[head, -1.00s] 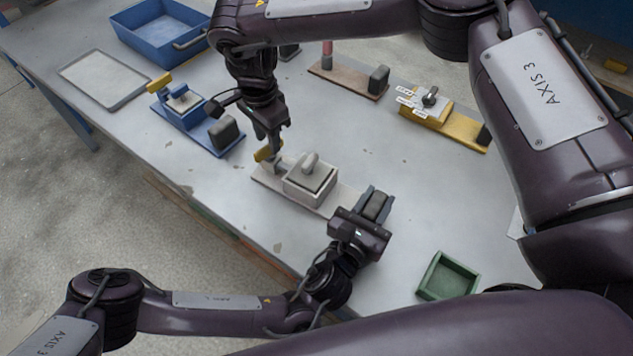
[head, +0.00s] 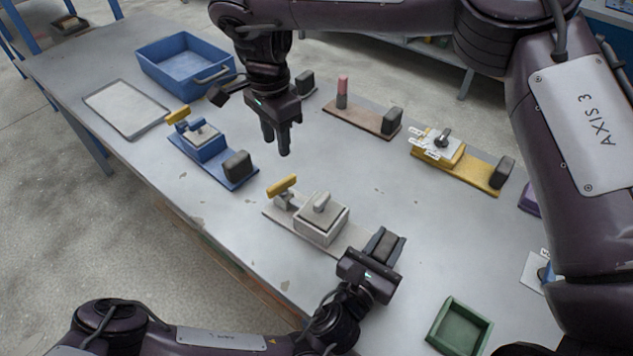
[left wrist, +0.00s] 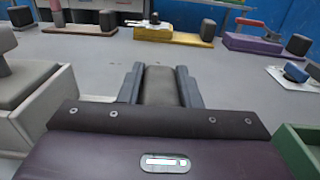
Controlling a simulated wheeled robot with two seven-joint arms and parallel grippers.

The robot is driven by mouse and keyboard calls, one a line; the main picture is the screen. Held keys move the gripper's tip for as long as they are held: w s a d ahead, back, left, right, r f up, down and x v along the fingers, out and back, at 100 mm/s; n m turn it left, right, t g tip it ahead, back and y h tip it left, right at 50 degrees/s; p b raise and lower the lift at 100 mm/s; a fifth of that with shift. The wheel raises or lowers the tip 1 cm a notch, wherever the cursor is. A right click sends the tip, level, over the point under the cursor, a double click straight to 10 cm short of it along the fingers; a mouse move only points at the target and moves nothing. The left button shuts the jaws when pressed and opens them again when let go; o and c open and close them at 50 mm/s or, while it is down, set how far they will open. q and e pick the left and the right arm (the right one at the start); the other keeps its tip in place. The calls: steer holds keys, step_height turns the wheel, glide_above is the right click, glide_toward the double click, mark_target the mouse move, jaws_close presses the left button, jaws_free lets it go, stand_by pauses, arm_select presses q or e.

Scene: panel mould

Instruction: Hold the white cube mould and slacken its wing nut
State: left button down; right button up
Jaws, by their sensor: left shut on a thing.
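The white cube mould (head: 319,224) sits on its pale base plate near the table's front edge, with a grey knobbed plate on its top. The yellow wing nut (head: 282,185) stands at the plate's left end, on a grey fitting. My left gripper (head: 382,246) is shut on the dark grip block (head: 386,245) at the plate's right end. The block also shows between the jaws in the left wrist view (left wrist: 158,86). My right gripper (head: 277,148) hangs above the table behind the wing nut, apart from it. Its fingers look close together; any gap is unclear.
A blue mould (head: 204,146), a brown plate (head: 360,119) and a yellow mould (head: 440,152) stand farther back. A blue bin (head: 185,65) and a flat tray (head: 125,108) are at the back left. A green tray (head: 460,328) is at the front right.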

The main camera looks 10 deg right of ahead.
arm_select(q)
steer(key=c, duration=1)
jaws_free()
steer(key=shift+o, duration=0.2)
steer(key=shift+s, duration=0.1)
